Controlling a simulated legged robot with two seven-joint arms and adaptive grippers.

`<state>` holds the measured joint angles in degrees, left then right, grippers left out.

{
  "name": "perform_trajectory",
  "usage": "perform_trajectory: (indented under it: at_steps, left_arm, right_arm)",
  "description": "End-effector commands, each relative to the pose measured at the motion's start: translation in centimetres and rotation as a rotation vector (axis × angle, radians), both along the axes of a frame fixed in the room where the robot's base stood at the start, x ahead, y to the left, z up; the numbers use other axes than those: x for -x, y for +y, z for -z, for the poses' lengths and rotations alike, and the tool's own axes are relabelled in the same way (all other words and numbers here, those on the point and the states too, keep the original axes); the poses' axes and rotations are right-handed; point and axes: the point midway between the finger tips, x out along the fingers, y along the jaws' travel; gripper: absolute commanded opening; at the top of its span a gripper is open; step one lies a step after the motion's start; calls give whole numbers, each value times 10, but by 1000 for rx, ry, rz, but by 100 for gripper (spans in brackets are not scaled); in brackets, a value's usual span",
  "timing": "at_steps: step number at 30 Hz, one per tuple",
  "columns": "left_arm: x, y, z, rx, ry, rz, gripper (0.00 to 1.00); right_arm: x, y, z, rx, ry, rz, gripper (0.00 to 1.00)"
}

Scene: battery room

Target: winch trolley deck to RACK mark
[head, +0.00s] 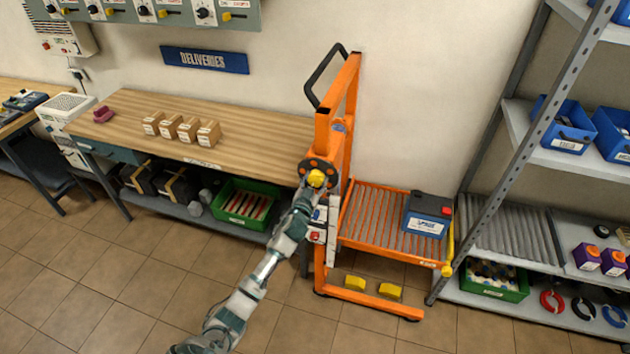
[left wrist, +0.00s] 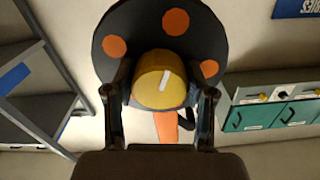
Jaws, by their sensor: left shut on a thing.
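The orange winch trolley (head: 350,105) stands between the wooden bench and the shelving rack. Its roller deck (head: 372,218) is low, with a blue and black battery (head: 428,214) on its right part. The deck's right end is close to the rack's roller shelf (head: 512,230). The dark winch wheel with orange spots (head: 309,164) is on the trolley's left side; it also fills the top of the left wrist view (left wrist: 140,30). My left gripper (head: 312,186) is shut on the wheel's yellow knob (left wrist: 160,78). I cannot make out a RACK mark. My right gripper is not in view.
The wooden bench (head: 250,115) holds several small cartons and a green crate (head: 243,203) below. The rack (head: 520,150) carries blue bins, a green crate of bottles (head: 495,279) and coloured rings. The tiled floor in front is clear.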

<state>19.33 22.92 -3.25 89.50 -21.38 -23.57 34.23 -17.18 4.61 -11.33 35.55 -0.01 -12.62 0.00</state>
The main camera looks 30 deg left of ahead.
Motion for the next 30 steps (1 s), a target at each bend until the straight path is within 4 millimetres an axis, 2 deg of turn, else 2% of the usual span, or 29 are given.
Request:
perform_trajectory:
  at_steps: [1,5,21,30]
  left_arm:
    - [-1,1,-8,-33,-5,0,20]
    - [-1,1,-9,-134,19,2,20]
    - [-2,-1,-10,-628,134,2,20]
    - [-2,-3,-9,-844,185,3,20]
  right_arm:
    - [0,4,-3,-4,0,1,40]
    - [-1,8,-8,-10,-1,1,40]
    - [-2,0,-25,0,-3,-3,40]
    - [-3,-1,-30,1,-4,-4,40]
